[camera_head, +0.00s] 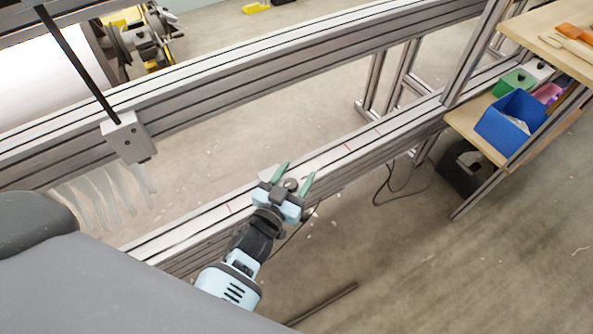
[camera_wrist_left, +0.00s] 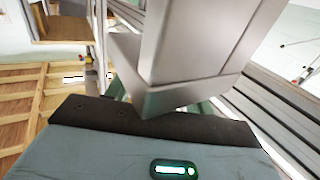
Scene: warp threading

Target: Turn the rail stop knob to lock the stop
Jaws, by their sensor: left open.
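The lower aluminium rail (camera_head: 345,150) runs diagonally through the head view, with red marks on its top. My left gripper (camera_head: 294,175) is over this rail, its two green fingers apart and pointing along it. A small dark round knob (camera_head: 291,184) shows between the fingers, with a finger on each side. I cannot tell if they touch it. In the left wrist view, a large grey metal block (camera_wrist_left: 195,50) fills the middle, close to the camera, and hides most of the fingers and the knob. My right gripper is in neither view.
An upper beam (camera_head: 300,75) runs behind the rail and carries a grey block (camera_head: 127,137) with a black rod. Pale strips hang below it at left. A shelf at right holds a blue bin (camera_head: 510,122) and a green bin (camera_head: 513,82). A cable lies on the floor.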

